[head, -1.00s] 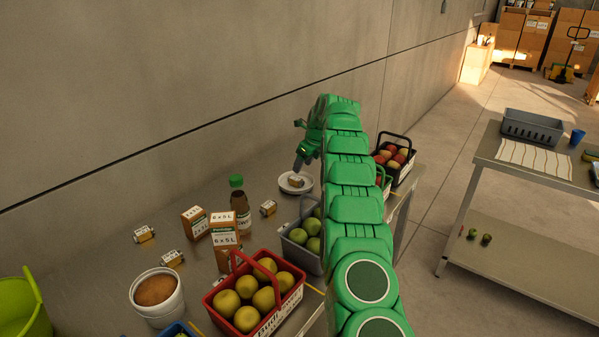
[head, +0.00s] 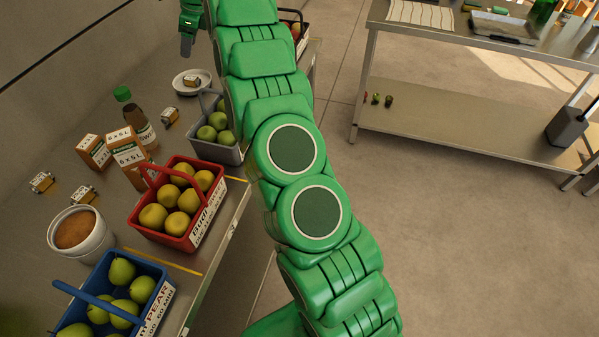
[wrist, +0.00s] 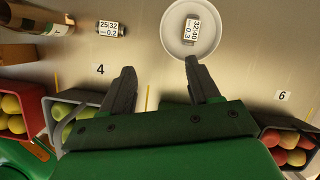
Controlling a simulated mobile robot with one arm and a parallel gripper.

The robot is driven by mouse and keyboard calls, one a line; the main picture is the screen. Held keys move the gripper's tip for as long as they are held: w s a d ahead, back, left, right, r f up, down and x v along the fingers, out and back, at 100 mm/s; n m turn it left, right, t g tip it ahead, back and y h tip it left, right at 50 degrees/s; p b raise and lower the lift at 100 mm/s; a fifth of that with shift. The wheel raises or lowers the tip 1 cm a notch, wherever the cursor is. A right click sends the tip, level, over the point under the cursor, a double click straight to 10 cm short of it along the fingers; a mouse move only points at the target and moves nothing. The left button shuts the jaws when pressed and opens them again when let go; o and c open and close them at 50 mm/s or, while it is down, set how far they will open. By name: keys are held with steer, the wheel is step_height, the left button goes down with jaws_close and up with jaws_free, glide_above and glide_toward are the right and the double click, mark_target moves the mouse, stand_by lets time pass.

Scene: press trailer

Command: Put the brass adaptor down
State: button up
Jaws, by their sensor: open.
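A small brass adaptor with a white label (wrist: 191,30) lies in a round white dish (wrist: 171,47) on the steel table. The head view also shows this adaptor (head: 192,79) in the dish (head: 178,86). My gripper (wrist: 158,66) is open, with nothing between its fingers. In the wrist view the right fingertip appears just below the dish, apart from the adaptor. In the head view my gripper (head: 187,46) is above and behind the dish, partly cut off by the frame's top. Another labelled fitting (wrist: 109,28) lies left of the dish.
A dark bottle (head: 142,127), cartons (head: 126,154), a white tub (head: 96,243) and more fittings (head: 41,182) crowd the table. Fruit baskets, red (head: 163,230), grey (head: 226,154) and blue (head: 121,322), line its front edge. Bare steel surrounds the dish.

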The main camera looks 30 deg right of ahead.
steer(key=s+a+r+n+g, duration=0.1)
steer(key=s+r+n, duration=0.25)
steer(key=s, duration=0.65)
steer(key=s+a+r+n+g+h, duration=0.15)
steer(key=s+n, duration=0.35)
steer(key=s, duration=0.6)
steer(key=s+a+r+n, duration=0.1)
steer(key=s+r+n, duration=0.25)
steer(key=s, duration=0.65)
steer(key=s+d+f+n, duration=0.1)
steer(key=s+f+n, duration=0.1)
steer(key=s, duration=0.9)
steer(key=s+d+f+n+g+h, duration=0.1)
steer(key=s+n, duration=0.4)
steer(key=s, duration=0.7)
steer(key=s+d+f+n+h, duration=0.1)
steer(key=s+f+n, duration=0.3)
steer(key=s, duration=0.7)
steer(key=shift+s+d+f+g, duration=0.35)
steer(key=shift+d, duration=0.5)
